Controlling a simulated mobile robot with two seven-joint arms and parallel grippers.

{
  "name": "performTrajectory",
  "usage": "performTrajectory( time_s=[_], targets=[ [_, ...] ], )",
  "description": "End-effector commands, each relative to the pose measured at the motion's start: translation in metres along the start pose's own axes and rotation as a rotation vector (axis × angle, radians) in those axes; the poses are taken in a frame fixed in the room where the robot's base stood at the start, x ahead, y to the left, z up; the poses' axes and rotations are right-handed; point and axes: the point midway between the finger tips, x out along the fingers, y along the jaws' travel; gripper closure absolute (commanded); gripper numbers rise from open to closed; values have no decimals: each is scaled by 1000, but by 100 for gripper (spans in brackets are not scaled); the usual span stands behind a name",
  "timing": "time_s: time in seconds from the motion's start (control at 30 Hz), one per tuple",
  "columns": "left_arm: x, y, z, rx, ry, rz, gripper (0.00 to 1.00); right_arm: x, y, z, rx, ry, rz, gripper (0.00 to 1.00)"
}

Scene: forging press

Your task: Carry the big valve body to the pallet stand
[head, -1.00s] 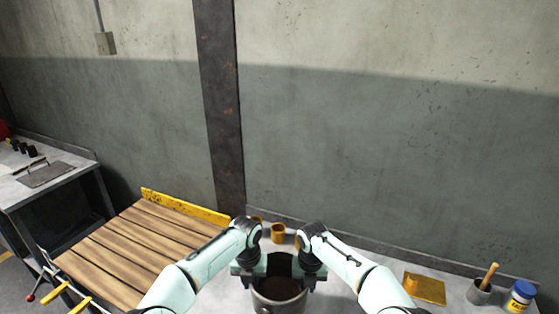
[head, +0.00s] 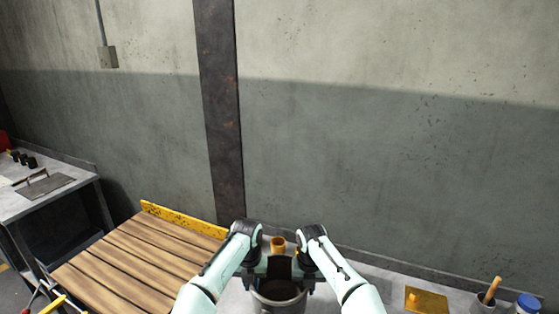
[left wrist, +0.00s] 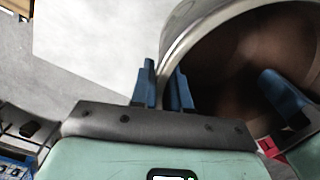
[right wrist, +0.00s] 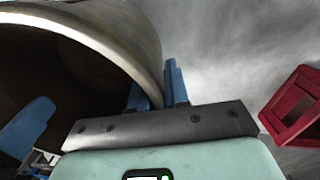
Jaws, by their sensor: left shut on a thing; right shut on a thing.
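The big valve body (head: 279,292) is a grey, hollow, round-rimmed metal piece at the bottom middle of the head view. My left gripper (head: 257,276) is shut on the left side of its rim; in the left wrist view the blue fingers (left wrist: 166,90) straddle the rim wall. My right gripper (head: 304,278) is shut on the right side of the rim; its blue fingers (right wrist: 155,88) straddle the wall in the right wrist view. The pallet stand (head: 150,255), with wooden slats and a yellow back edge, is to the left. The valve body's underside is hidden.
A grey bench (head: 365,278) runs along the wall. On it are an orange cup (head: 278,245), a yellow plate (head: 426,301), a pot with a wooden handle (head: 488,295) and a blue-lidded jar (head: 527,303). Another table (head: 45,190) stands far left.

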Motion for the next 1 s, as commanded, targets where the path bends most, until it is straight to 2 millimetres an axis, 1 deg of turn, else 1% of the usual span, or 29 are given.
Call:
performTrajectory(
  time_s=[0.03, 0.53, 0.77, 1.0],
  targets=[
    [-7, 0, 4, -2, -13, -3, 100, -6, 1, 4, -4, -11, 3, 100],
    [-8, 0, 10, 0, -12, -3, 100, -7, 1, 11, -1, -9, 3, 100],
    [-11, 0, 10, 1, -12, -3, 100, -10, 0, 10, -1, -9, 4, 100],
    [-23, 0, 5, 2, -14, -4, 100, -21, 0, 5, -3, -9, 4, 100]
  ],
)
